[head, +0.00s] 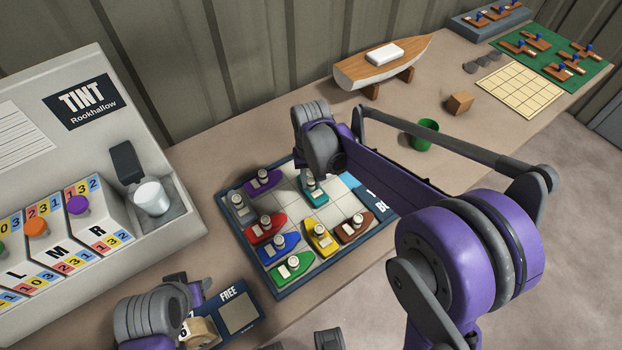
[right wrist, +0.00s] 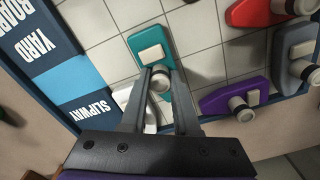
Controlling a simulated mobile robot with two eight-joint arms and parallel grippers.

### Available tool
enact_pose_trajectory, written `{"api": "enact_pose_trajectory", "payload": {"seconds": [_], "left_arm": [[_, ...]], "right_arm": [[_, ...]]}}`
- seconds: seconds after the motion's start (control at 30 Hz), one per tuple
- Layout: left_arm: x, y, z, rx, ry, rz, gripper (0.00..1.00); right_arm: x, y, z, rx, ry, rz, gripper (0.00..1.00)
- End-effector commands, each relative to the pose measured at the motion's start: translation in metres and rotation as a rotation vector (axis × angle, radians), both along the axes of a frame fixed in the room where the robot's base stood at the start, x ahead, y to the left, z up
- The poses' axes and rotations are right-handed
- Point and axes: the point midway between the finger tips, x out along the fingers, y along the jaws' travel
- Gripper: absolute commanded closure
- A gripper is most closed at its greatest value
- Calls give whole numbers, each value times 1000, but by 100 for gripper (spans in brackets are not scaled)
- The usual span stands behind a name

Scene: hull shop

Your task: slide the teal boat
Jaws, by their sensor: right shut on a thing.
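The teal boat (head: 314,192) lies on the gridded board (head: 291,292), near its far edge, partly under my right gripper (head: 311,174). In the right wrist view, the teal boat (right wrist: 150,45) has a pale block and a round knob, and my right gripper (right wrist: 160,76) is shut on that knob. A white piece (right wrist: 124,101) sits close beside the teal boat, partly hidden by a finger. My left gripper (head: 192,297) is low at the left, by a small FREE panel (head: 240,311); its fingers are not clear.
Other boats on the board are purple (head: 262,180), grey (head: 238,207), red (head: 265,229), blue (head: 279,245), green (head: 291,268), yellow (head: 320,238) and brown (head: 355,229). A blue slipway strip (right wrist: 84,84) borders the grid. A green cup (head: 424,135) stands beyond my right arm.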

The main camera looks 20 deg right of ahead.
Motion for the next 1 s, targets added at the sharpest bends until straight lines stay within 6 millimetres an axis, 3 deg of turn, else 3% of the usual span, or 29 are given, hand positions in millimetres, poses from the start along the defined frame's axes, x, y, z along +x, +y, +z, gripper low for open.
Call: {"api": "enact_pose_trajectory", "payload": {"seconds": [0.37, 0.7, 1.0], "left_arm": [[0, 0, 0, 0, 0, 0, 50], [0, 0, 2, 0, -1, 0, 50], [0, 0, 2, 0, -1, 0, 50]], "right_arm": [[3, 1, 0, 0, 0, 0, 100], [56, 20, 1, 0, -1, 1, 100], [64, 23, 1, 0, -5, 0, 100]]}}
